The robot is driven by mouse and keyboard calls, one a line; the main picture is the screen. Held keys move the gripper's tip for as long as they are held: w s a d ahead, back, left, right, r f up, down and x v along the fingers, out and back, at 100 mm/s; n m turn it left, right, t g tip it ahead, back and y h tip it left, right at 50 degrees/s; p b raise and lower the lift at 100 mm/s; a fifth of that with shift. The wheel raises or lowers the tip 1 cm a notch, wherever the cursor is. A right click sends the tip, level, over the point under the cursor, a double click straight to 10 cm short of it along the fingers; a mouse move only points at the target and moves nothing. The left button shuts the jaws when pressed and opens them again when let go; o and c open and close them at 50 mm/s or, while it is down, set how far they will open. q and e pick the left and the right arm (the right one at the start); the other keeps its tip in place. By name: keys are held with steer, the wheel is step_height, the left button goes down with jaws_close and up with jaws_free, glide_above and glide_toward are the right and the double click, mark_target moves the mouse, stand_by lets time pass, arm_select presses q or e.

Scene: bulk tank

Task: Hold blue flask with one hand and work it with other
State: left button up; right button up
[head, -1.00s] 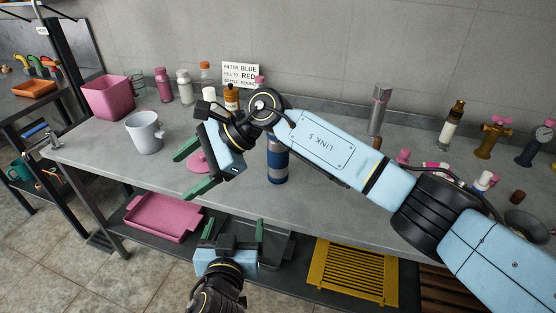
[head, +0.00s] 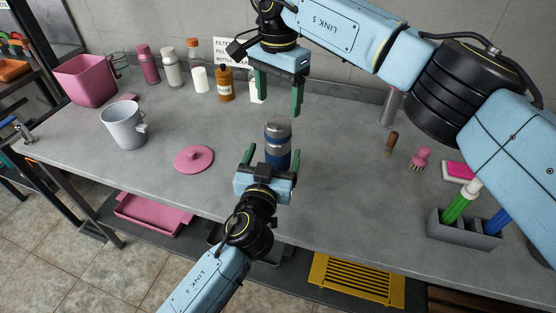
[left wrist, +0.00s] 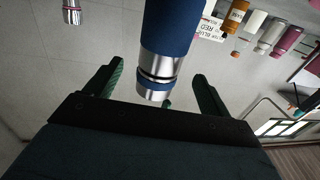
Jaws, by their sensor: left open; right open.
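In the left wrist view the flask (left wrist: 170,35) shows between my open fingers. My left gripper (head: 270,160) is open, low at the flask's front side, with a finger to each side; I cannot tell if either touches it. My right gripper (head: 279,102) is open and empty, pointing down above and slightly behind the flask, clear of its top.
A pink lid (head: 194,159) and a white mug (head: 123,127) stand left of the flask. Bottles (head: 225,84) and a sign (head: 221,46) are at the back. A grey holder with markers (head: 464,229) is at the right.

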arm_select(q)
steer(key=x, duration=0.7)
steer(key=shift+w, duration=0.2)
